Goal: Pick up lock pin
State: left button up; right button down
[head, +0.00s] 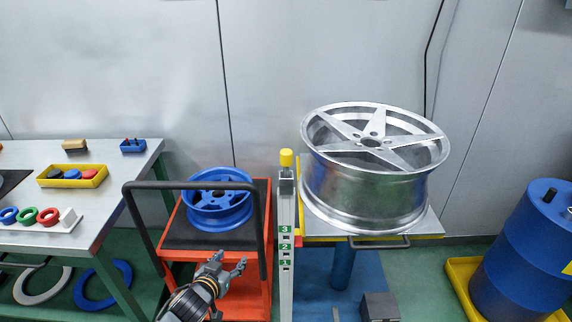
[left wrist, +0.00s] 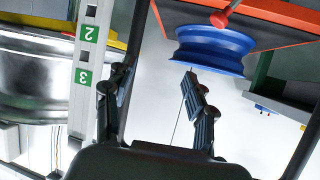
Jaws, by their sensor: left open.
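I cannot clearly make out a lock pin in either view. My left gripper (head: 230,284) is open and empty, in front of the red cart (head: 176,256) in the head view. In the left wrist view its fingers (left wrist: 155,100) are spread wide, with the numbered post (left wrist: 90,75) beside the left finger. My right gripper is not in view.
The post has a yellow cap (head: 286,158). A large silver wheel (head: 365,185) lies on a stand at its right. The cart's dark handle (head: 190,185) rises close to my left gripper. A workbench (head: 110,205) stands left, a blue drum (head: 525,245) right.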

pick_arm(q)
jog(key=w+d+r+m+t+h, duration=0.1)
jog(key=d+r, duration=0.2)
jog(key=r, duration=0.6)
jog(key=d+r+t+h, duration=0.2)
jog(key=d+r, duration=0.1)
jog(key=r, duration=0.6)
jog(key=m+h, duration=0.1)
jog(key=h, duration=0.1)
send_near(283, 160)
jog(key=p+x, duration=0.1)
jog(key=x, duration=0.4)
jog(key=shift+w+d, duration=0.25)
jog(key=shift+d, duration=0.1)
jog(key=shift+p+x, duration=0.35)
jog(key=shift+x, duration=2.05)
jog(key=shift+w+d, duration=0.1)
jog(key=shift+w, duration=0.5)
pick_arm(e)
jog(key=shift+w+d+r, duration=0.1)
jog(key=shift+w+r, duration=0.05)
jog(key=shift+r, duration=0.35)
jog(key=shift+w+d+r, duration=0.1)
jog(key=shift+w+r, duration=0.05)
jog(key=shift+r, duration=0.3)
pick_arm(q)
jog(key=shift+c, duration=0.4)
grip_shut()
